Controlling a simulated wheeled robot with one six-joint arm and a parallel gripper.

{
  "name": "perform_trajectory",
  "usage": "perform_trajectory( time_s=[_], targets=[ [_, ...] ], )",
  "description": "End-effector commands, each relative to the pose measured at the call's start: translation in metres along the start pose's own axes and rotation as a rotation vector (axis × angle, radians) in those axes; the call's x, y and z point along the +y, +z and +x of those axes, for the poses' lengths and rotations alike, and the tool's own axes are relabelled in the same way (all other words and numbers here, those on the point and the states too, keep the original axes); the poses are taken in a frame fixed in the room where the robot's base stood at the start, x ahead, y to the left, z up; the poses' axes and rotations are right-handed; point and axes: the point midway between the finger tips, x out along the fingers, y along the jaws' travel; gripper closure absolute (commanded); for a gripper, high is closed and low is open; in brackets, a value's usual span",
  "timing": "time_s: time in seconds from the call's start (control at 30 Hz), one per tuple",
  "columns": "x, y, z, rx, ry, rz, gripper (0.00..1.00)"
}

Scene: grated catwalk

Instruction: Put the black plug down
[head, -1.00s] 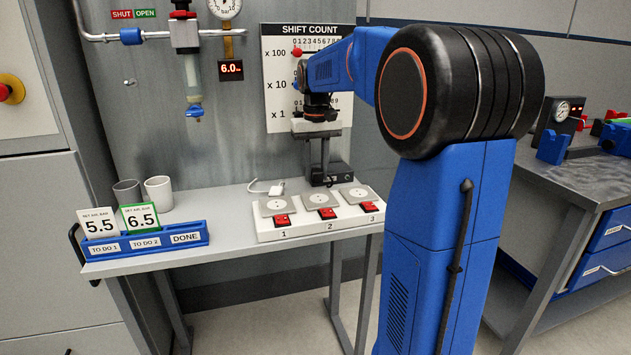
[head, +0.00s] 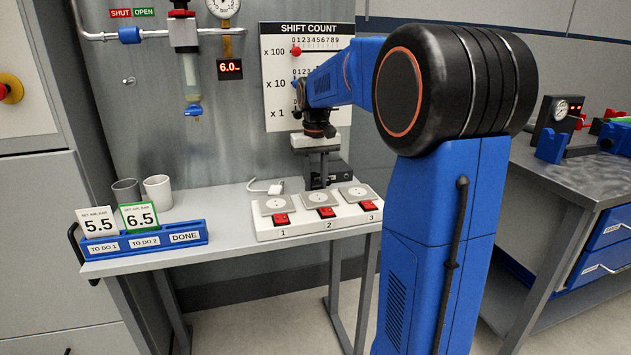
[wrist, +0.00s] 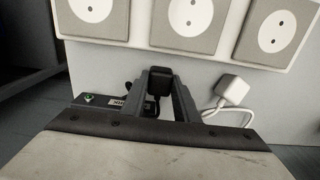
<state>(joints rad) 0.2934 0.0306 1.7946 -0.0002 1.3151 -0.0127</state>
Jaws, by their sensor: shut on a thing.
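My gripper (head: 318,184) is low over the back of the bench, just behind the middle of the white socket strip (head: 262,236). In the wrist view my gripper (wrist: 162,76) is shut on the black plug (wrist: 161,56), a small dark block at the fingertips. A black cord shows below it between the fingers. The plug is apart from the sockets; I cannot tell whether it touches the bench. In the head view my gripper mostly hides it. The strip carries three grey sockets with red switches, numbered 1 to 3, and all three faces look empty.
A white plug (head: 276,188) with its cord lies on the bench (head: 225,205), left of my gripper; it also shows in the wrist view (wrist: 232,89). A black box (head: 342,172) stands behind. Two cups and a blue card rack (head: 150,252) are at the left.

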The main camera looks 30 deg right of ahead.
Motion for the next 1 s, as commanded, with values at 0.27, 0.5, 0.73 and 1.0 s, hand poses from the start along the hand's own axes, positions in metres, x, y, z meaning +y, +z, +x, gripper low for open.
perform_trajectory(
  time_s=[0.27,0.5,0.73,1.0],
  targets=[
    [0.000,0.000,0.003,-0.002,0.000,0.000,0.54],
    [0.000,0.000,0.002,-0.001,0.000,0.000,0.54],
    [0.000,0.000,-0.014,0.001,0.000,0.000,0.54],
    [0.000,0.000,-0.066,0.003,0.000,0.000,0.54]
  ],
)
